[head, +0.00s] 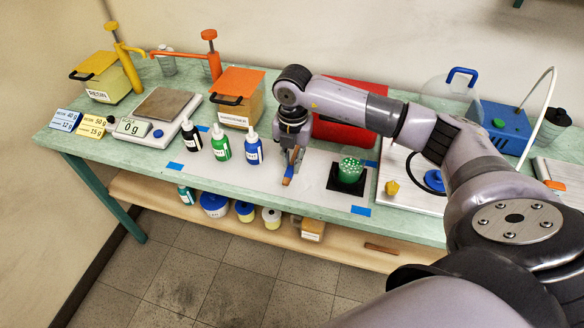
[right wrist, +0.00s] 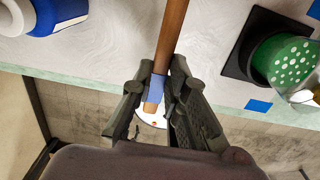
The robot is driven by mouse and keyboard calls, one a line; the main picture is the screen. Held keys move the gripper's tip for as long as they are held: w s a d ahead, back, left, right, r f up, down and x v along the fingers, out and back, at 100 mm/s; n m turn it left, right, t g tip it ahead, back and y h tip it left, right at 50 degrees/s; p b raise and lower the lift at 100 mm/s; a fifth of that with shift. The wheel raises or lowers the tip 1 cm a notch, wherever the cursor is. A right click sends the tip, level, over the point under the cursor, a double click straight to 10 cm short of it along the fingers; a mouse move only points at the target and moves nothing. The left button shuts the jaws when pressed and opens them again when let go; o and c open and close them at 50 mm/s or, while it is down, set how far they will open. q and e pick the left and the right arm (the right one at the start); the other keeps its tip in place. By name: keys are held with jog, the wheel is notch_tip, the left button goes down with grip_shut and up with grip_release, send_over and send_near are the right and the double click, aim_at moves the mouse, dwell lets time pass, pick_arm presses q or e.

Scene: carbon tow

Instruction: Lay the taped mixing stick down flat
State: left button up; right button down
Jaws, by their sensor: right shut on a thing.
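The mixing stick (right wrist: 170,35) is a flat brown wooden strip with a band of blue tape (right wrist: 156,88) near one end. My right gripper (right wrist: 157,80) is shut on it around the taped part. In the head view the stick (head: 288,178) shows below my right gripper (head: 294,158), over the front part of the pale mat (head: 313,188). It looks tilted there; whether its lower end touches anything, I cannot tell. My left gripper is not in view.
Blue, green and black-labelled bottles (head: 253,148) stand left of the stick. Blue tape pieces (head: 361,210) mark the mat corners. The green bench edge (head: 230,205) is close in front, with a shelf below.

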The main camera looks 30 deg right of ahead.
aim_at(292, 165)
notch_tip(292, 165, down, 4)
jog(key=shift+s+r+p, duration=0.1)
jog(key=shift+r+p, duration=0.1)
jog(key=shift+p, duration=0.1)
jog(key=shift+f, duration=0.45)
jog(key=c, duration=1.6)
grip_release()
jog(key=shift+f, duration=0.1)
jog(key=shift+r, duration=0.3)
notch_tip(292, 165, up, 12)
jog(key=shift+f+b, duration=0.15)
jog(key=shift+b, duration=0.8)
